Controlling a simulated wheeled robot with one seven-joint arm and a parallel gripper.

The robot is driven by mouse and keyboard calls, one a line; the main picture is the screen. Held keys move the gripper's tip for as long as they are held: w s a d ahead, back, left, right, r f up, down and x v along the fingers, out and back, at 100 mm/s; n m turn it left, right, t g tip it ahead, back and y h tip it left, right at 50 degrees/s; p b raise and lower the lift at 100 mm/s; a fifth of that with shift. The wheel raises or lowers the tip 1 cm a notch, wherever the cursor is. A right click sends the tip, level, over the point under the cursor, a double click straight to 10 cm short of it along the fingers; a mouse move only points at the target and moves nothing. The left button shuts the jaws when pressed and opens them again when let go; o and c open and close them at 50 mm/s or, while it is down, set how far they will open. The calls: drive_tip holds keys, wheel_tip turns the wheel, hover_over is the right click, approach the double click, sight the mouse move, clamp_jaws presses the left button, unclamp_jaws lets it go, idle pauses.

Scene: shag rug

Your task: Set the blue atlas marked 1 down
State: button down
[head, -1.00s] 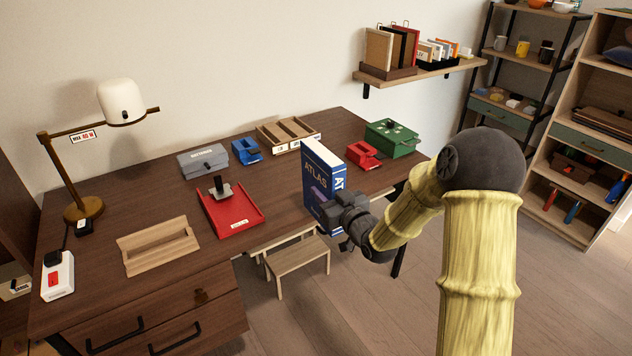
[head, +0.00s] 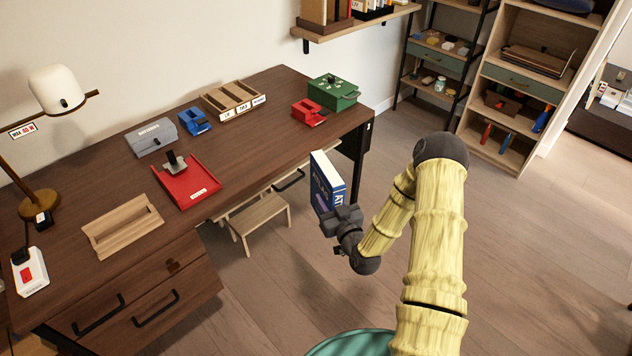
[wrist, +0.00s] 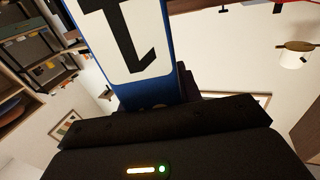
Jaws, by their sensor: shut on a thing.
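The blue atlas (head: 324,187) is a thick book with "ATLAS" on its cover, standing roughly upright in the air in front of the desk's right part. My gripper (head: 342,219) is shut on its lower end. In the wrist view the atlas (wrist: 173,84) rises from the dark gripper (wrist: 165,112), with a white label bearing a black mark that looks like a 1, partly cut off by the frame. The fingertips are mostly hidden behind the book and the gripper body.
The brown desk (head: 110,196) holds a red tray (head: 188,186), a wooden holder (head: 122,226), a grey case (head: 152,137), a green box (head: 334,92) and a lamp (head: 57,90). A wooden stool (head: 259,220) stands beneath and beside it. Open floor lies right of the desk.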

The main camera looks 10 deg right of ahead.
sight(333, 184)
drive_tip(key=r+m+h+p, duration=0.1)
drive_tip(key=r+p, duration=0.1)
drive_tip(key=p, duration=0.2)
drive_tip(key=r+h+p, duration=0.2)
drive_tip(key=p, duration=0.3)
drive_tip(key=d+r+m+h+p, duration=0.1)
drive_tip(key=r+p, duration=0.1)
drive_tip(key=p, duration=0.2)
drive_tip(key=shift+s+r+m, duration=0.1)
drive_tip(key=shift+r+m, duration=0.15)
drive_tip(key=shift+m, duration=0.05)
drive_tip(key=shift+f, duration=0.15)
